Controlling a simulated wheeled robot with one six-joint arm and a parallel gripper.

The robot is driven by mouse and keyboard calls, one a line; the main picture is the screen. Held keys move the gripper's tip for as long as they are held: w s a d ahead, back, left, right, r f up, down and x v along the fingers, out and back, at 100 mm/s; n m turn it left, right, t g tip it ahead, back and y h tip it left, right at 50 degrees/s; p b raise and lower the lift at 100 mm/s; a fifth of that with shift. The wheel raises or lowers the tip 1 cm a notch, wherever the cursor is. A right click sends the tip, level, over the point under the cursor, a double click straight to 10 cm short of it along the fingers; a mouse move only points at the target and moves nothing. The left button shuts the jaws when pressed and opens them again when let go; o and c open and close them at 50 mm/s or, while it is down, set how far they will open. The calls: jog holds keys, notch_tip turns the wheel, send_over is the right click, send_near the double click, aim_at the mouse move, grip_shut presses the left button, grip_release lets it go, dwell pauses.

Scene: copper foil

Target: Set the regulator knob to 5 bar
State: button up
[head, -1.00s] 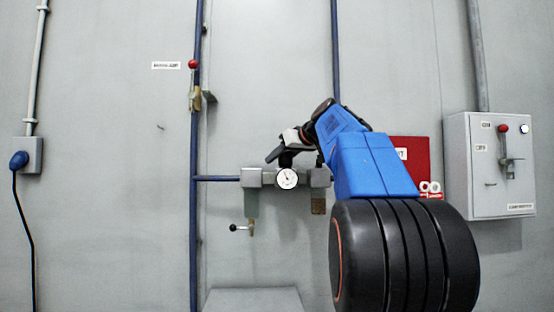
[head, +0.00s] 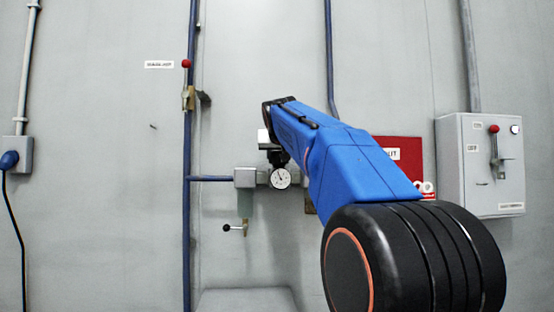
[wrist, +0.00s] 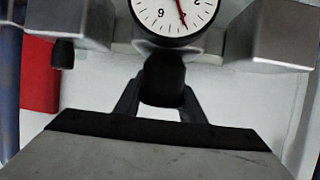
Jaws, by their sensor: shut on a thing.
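The black regulator knob (wrist: 163,78) sits between the two dark fingers of my gripper (wrist: 161,98) in the wrist view. My gripper is shut on it. In the head view the dark knob (head: 278,157) shows just above the round white pressure gauge (head: 280,178), below my blue arm's end. The gauge (wrist: 175,14) is cut off by the top edge of the wrist view. Its red needle and a few digits show there, but the picture looks turned over, so I cannot tell the pressure. The gauge is too small to read in the head view.
Grey blocks and blue pipes (head: 190,120) flank the regulator. A small black-handled valve (head: 232,228) hangs below left, and a red-handled valve (head: 187,75) is up left. A red box (head: 402,157) and a grey switch cabinet (head: 480,165) stand right, the red box partly behind my arm.

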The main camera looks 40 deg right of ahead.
jog(key=m+g+h, duration=0.3)
jog(key=m, duration=0.1)
jog(key=shift+s+d+g, duration=0.3)
jog(key=shift+s+d, duration=0.05)
jog(key=m+g, duration=0.1)
jog(key=m+g+h, duration=0.1)
jog(key=s+m+g, duration=0.1)
jog(key=g, duration=0.1)
jog(key=shift+d+m+h, duration=0.25)
jog(key=shift+m+h, duration=0.05)
jog(key=shift+h, duration=0.1)
jog(key=m+g, duration=0.2)
jog(key=s+m+g, duration=0.1)
jog(key=m+g, duration=0.1)
jog(key=g, duration=0.1)
jog(key=shift+s+d+f, duration=0.1)
jog(key=shift+s, duration=0.1)
jog(key=shift+s+m+g+y, duration=0.15)
jog(key=shift+s+m+g, duration=0.1)
jog(key=shift+m+g, duration=0.5)
jog(key=shift+s+m+g+y, duration=0.15)
jog(key=shift+s+m+g, duration=0.1)
jog(key=shift+m+g, duration=0.5)
jog(key=o, duration=1)
jog(key=shift+o, duration=0.2)
